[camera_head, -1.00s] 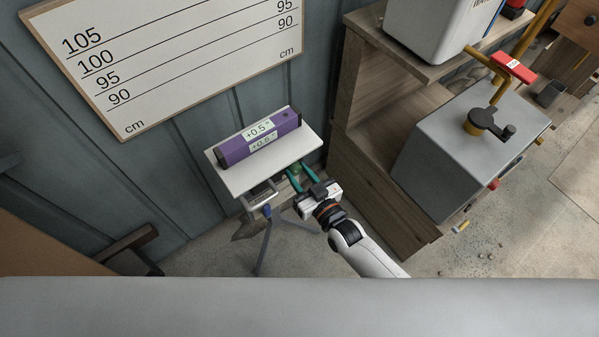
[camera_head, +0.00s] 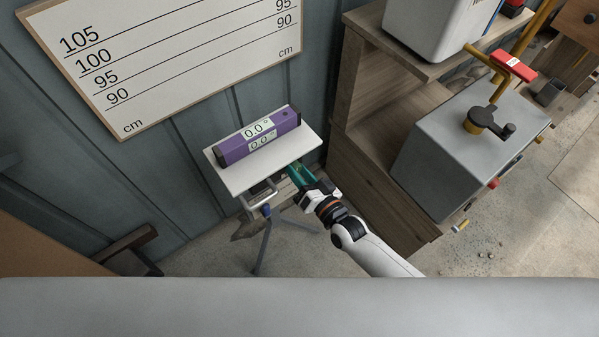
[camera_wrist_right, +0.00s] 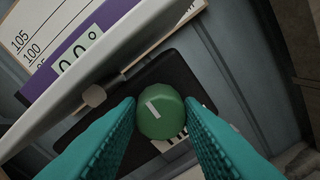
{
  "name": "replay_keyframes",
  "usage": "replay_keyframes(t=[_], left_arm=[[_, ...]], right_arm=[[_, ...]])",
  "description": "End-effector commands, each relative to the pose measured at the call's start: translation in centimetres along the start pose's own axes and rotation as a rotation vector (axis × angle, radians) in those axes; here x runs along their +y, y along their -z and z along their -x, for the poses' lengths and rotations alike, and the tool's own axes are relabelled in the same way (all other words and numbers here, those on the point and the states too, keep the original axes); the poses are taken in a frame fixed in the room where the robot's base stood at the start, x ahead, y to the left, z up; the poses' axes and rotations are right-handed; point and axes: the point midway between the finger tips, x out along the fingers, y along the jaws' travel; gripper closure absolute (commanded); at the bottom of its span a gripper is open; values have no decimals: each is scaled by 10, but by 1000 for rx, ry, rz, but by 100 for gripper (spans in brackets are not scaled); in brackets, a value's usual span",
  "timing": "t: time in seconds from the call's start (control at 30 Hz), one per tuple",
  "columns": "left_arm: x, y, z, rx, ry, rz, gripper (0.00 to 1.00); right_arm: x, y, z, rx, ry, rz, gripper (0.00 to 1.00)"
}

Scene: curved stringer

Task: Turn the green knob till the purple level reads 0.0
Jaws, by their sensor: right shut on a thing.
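The purple level (camera_head: 258,136) lies on a white plate (camera_head: 233,178) on a stand, and its displays read 0.0°. It also shows in the right wrist view (camera_wrist_right: 62,50), partly cut off, with a display ending in .0°. The green knob (camera_wrist_right: 160,112), with a white mark line, sits below the plate's edge in the right wrist view. My right gripper (camera_head: 296,172) reaches under the plate's right front edge in the head view. Its teal fingers, also in the right wrist view (camera_wrist_right: 160,118), are shut on the knob, one at each side. My left gripper is not in view.
A white board with height lines (camera_head: 165,50) is on the wall behind. A wooden shelf unit (camera_head: 385,130) and a grey box with a black crank (camera_head: 470,140) stand to the right. Tripod legs (camera_head: 264,245) stand below the plate.

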Motion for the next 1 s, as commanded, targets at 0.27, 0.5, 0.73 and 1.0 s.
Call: replay_keyframes(t=[0.27,0.5,0.73,1.0], left_arm=[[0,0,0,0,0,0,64],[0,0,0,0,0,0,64],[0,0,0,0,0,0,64],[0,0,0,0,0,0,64]], right_arm=[[-1,2,1,4,2,-6,90],[-1,1,1,4,2,-6,52],[0,1,0,2,1,-5,45],[-1,1,17,3,2,-5,45]])
